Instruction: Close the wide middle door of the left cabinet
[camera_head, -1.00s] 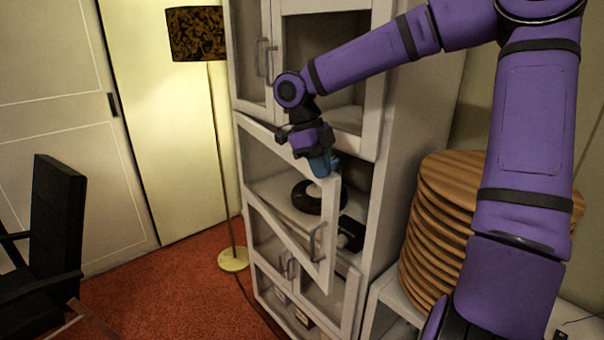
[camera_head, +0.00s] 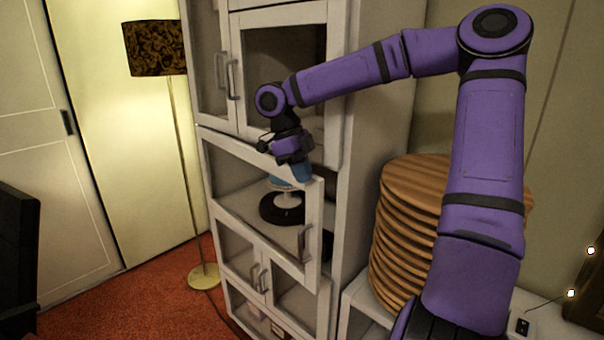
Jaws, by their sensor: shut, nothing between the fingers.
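The wide middle door (camera_head: 313,222) of the tall white cabinet (camera_head: 352,110) is a glazed panel in a pale frame. It is partly open, with its handled right side standing out from the cabinet. Its metal handle (camera_head: 304,243) is near the right edge. My gripper (camera_head: 301,174) is shut and empty at the door's top right corner, with its blue fingertips against or very close to the top edge; I cannot tell whether they touch. A turntable with a dark base (camera_head: 281,209) shows behind the glass.
The upper glazed doors (camera_head: 234,75) and lower small doors (camera_head: 262,280) look shut. A stack of round wooden boards (camera_head: 400,240) stands right of the cabinet, under my arm. A floor lamp (camera_head: 180,110) stands at left, and a dark chair (camera_head: 18,260) at the left edge.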

